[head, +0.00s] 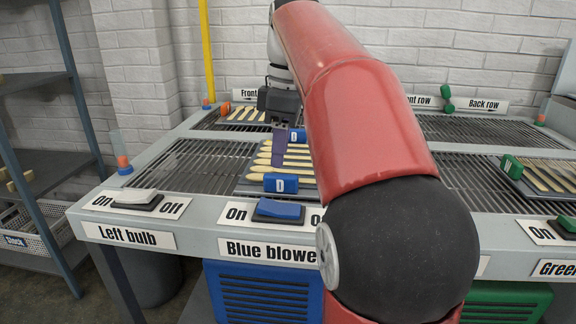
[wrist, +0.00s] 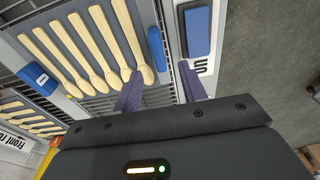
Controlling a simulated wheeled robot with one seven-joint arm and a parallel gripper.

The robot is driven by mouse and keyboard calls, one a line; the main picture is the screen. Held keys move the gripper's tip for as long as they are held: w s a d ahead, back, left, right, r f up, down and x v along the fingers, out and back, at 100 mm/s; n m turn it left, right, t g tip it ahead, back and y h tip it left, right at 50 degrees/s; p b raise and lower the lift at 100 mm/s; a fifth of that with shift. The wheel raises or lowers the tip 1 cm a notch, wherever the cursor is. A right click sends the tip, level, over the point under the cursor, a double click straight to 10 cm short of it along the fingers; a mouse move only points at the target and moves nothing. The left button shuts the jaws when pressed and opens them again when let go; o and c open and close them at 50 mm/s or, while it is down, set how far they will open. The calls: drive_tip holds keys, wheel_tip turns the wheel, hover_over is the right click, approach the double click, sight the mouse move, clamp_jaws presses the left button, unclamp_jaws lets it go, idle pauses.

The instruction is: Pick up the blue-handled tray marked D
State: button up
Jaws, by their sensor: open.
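The tray (head: 247,187) holds several pale wooden spoons and lies on the slatted rack. Its near blue handle (head: 280,183) carries a white D; a second blue handle (head: 297,135), also marked D, shows at the far side, partly behind my arm. In the wrist view the near handle (wrist: 157,50) lies just beyond the gap between my fingertips, and the far handle (wrist: 40,78) is at left. My gripper (head: 279,163) points down over the tray near the near handle. Its dark purple fingers (wrist: 161,69) are apart, with nothing held between them.
A blue rocker switch (head: 279,209) sits on the front panel close to the near handle. A green-handled tray (head: 540,175) lies at right, and another spoon tray (head: 243,114) is in the back row. The rack (head: 190,165) left of the tray is bare.

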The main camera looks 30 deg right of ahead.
sight(281, 175)
wheel_tip(281, 175, down, 5)
drive_tip(key=shift+r+b, duration=0.1)
drive_tip(key=shift+b, duration=0.45)
clamp_jaws()
drive_tip(key=shift+d, duration=0.1)
